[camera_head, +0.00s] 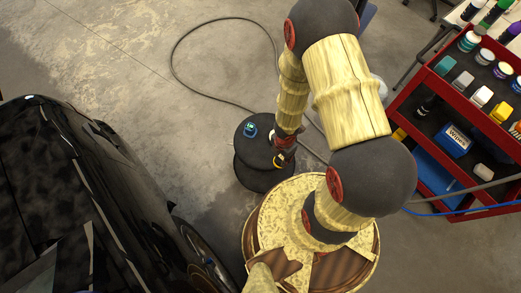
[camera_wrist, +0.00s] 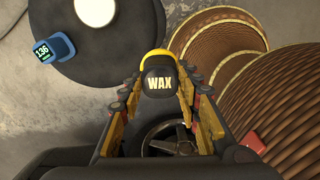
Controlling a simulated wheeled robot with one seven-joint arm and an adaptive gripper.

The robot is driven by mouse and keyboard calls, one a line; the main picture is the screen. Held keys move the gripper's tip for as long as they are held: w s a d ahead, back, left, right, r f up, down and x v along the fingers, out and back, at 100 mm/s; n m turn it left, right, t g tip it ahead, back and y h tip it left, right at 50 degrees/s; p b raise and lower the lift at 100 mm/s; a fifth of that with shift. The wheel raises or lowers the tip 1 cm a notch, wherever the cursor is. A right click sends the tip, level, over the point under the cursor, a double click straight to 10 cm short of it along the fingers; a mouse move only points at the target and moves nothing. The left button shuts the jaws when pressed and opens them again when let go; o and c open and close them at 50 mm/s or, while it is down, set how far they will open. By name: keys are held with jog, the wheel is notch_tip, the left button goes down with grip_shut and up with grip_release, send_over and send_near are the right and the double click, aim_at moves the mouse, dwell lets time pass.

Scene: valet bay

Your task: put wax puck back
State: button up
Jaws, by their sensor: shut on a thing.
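The wax puck (camera_wrist: 158,84) is black with a yellow edge and the word WAX. In the wrist view it sits between the fingertips of my gripper (camera_wrist: 160,95), which is shut on it. In the head view, the puck (camera_head: 281,160) and my gripper (camera_head: 283,152) are by the right side of a black round stool (camera_head: 246,178). My arm hides part of that area. I cannot tell how high the puck is above the stool. The stool top also shows in the wrist view (camera_wrist: 125,45), beyond the puck and to its left.
A small blue gauge reading 136 (camera_wrist: 54,49) and a white disc (camera_wrist: 97,10) are at the stool. A black car (camera_head: 75,190) fills the left. A red cart (camera_head: 440,120) with bottles and jars stands right. A cable (camera_head: 190,40) loops over the open concrete floor.

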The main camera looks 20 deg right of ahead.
jog(key=w+a+f+b, duration=0.1)
jog(key=w+a+f, duration=0.3)
jog(key=w+f, duration=0.5)
jog(key=shift+w+a, duration=0.2)
jog(key=shift+w, duration=0.9)
jog(key=shift+w+a+f+b, duration=0.1)
jog(key=shift+w+f+b, duration=0.05)
jog(key=shift+f+b, duration=1.4)
jog(key=shift+c, duration=0.5)
jog(key=shift+f+p, duration=0.15)
jog(key=shift+p, duration=0.25)
jog(key=o, duration=1.2)
